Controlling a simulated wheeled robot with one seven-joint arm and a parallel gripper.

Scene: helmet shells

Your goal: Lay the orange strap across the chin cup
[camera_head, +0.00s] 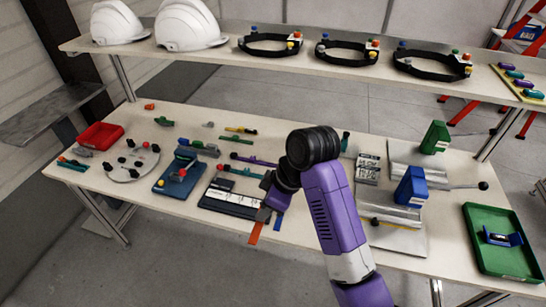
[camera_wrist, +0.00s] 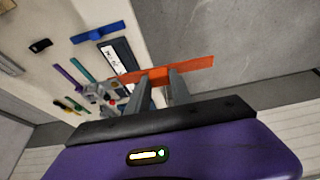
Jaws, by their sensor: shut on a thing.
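The orange strap (camera_wrist: 196,67) is a flat, straight strip held crosswise between the fingertips of my gripper (camera_wrist: 163,78) in the wrist view, with both ends sticking out past the fingers. In the head view my gripper (camera_head: 264,213) is low over the table's front edge, just right of a dark board with a white label (camera_head: 232,203). One end of the strap (camera_head: 255,233) shows below it there; the arm hides the rest. I cannot tell for sure which piece is the chin cup; a blue curved piece (camera_head: 503,239) lies in the green tray at the right.
A blue tray with a red knob (camera_head: 178,175) and a round grey plate (camera_head: 131,161) are left of the board. A blue block (camera_head: 411,187) and a green block (camera_head: 435,138) stand right of my arm. White helmets (camera_head: 188,25) and black headbands (camera_head: 341,52) fill the upper shelf.

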